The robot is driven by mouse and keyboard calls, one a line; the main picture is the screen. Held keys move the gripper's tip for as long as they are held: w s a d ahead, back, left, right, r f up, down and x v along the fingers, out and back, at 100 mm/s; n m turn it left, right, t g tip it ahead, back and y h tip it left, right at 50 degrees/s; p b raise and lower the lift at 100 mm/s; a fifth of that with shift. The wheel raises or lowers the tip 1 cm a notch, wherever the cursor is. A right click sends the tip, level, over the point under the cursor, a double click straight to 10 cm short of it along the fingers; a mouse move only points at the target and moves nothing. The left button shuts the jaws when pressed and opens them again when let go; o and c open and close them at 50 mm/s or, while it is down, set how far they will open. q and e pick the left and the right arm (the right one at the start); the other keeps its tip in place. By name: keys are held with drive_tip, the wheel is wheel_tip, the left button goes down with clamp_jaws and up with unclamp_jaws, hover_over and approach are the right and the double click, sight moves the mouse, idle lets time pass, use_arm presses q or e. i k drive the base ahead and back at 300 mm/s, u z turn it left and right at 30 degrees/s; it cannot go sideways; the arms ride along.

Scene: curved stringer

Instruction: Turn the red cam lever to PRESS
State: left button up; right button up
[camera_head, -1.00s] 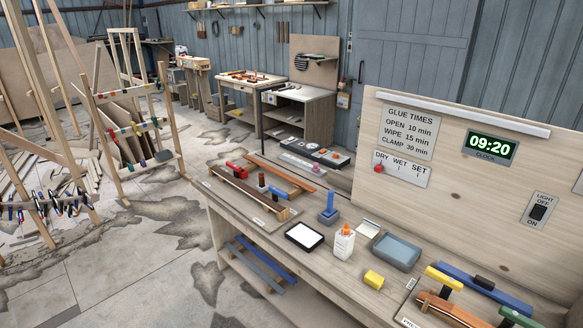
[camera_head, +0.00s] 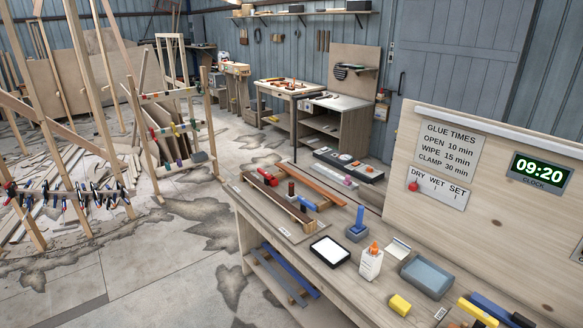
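A red piece (camera_head: 267,177), which looks like the red cam lever, sits at the far left end of a wooden jig (camera_head: 275,203) on the workbench. It is small in the head view. I cannot read a PRESS mark or tell which way the lever points. A dark upright peg (camera_head: 291,188) and a blue piece (camera_head: 308,203) stand near it on the jig. Neither of my grippers shows in the head view.
An upright panel (camera_head: 487,230) stands behind. Floor left of the bench is clear in places, with racks beyond.

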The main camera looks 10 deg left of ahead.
sight(261, 171)
drive_tip(key=u, duration=0.1)
drive_tip(key=i, duration=0.95)
drive_tip(key=u, duration=0.95)
drive_tip(key=i, duration=1.45)
drive_tip(key=z, duration=0.1)
